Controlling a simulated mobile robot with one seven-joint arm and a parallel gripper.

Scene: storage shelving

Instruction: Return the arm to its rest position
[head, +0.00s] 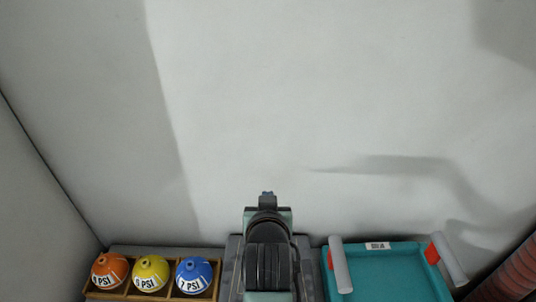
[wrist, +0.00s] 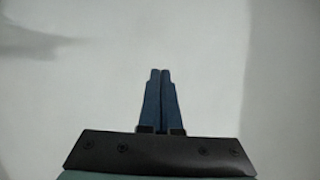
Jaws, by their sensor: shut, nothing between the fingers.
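My gripper (head: 267,194) is at the lower middle of the head view, raised in front of a pale wall. Its blue fingers (wrist: 160,74) also show in the wrist view, pressed together with only a thin line between them. It is shut and holds nothing. My arm's dark wrist is below it in the head view and hides part of what lies behind. Nothing touches the fingertips.
A wooden box (head: 122,292) at lower left holds orange (head: 110,268), yellow (head: 150,272) and blue (head: 194,273) balls. A teal tray (head: 385,270) with grey-and-red handles stands at lower right. A reddish cylinder (head: 516,278) is at the right edge. The pale wall (head: 260,90) is bare.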

